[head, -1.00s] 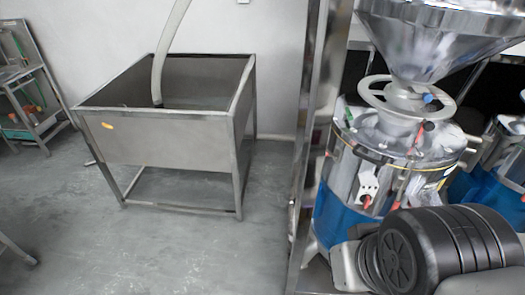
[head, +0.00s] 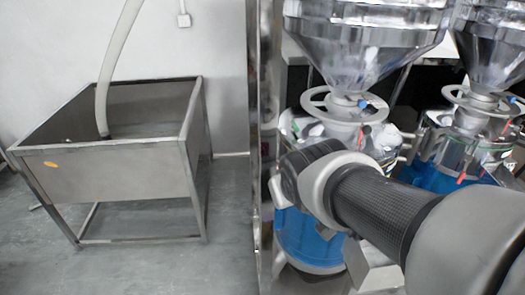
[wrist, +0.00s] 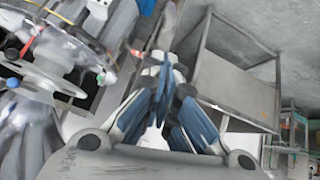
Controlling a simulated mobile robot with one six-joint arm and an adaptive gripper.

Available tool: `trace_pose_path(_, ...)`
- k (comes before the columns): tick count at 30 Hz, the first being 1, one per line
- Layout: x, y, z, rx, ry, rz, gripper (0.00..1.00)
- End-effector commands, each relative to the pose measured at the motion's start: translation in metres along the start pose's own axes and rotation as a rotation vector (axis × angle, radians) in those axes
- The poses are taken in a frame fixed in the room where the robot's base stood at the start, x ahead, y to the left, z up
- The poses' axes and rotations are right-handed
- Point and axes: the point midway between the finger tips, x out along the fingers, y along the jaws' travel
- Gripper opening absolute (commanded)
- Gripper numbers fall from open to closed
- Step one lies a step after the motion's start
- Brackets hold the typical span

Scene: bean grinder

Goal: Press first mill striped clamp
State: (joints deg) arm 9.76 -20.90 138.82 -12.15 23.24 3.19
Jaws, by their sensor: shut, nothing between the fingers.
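The first mill (head: 325,118) stands left of the second mill in the head view, with a steel funnel on top, a pale handwheel and a blue lower body. My arm (head: 375,205) crosses in front of its middle and hides part of its front. The wrist view shows a mill (wrist: 62,70) tilted at the left, with the handwheel and a red-handled lever. I cannot make out the striped clamp in either view. My gripper (wrist: 163,72) is shut and empty in the wrist view, apart from the mill; in the head view it cannot be seen.
A second mill (head: 470,135) stands close on the right. A steel bin on legs (head: 115,175), with a pale hose (head: 112,65) reaching into it, stands at the left. A metal post (head: 262,130) rises between bin and mills. Grey floor is open around the bin.

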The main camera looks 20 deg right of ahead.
Motion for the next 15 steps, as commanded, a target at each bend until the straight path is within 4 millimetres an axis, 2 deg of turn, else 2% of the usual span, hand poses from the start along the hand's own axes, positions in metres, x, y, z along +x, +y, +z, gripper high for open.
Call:
trace_pose_path(1, 0.021, 0.017, -0.023, -0.001, 0.034, 0.025, 0.00)
trace_pose_path(3, 0.050, 0.036, -0.054, -0.017, 0.110, 0.044, 0.00)
trace_pose_path(6, 0.089, 0.059, -0.087, -0.038, 0.214, 0.046, 0.00)
trace_pose_path(11, 0.146, 0.083, -0.115, -0.061, 0.364, -0.002, 0.00)
trace_pose_path(15, 0.194, 0.098, -0.118, -0.051, 0.511, -0.099, 0.00)
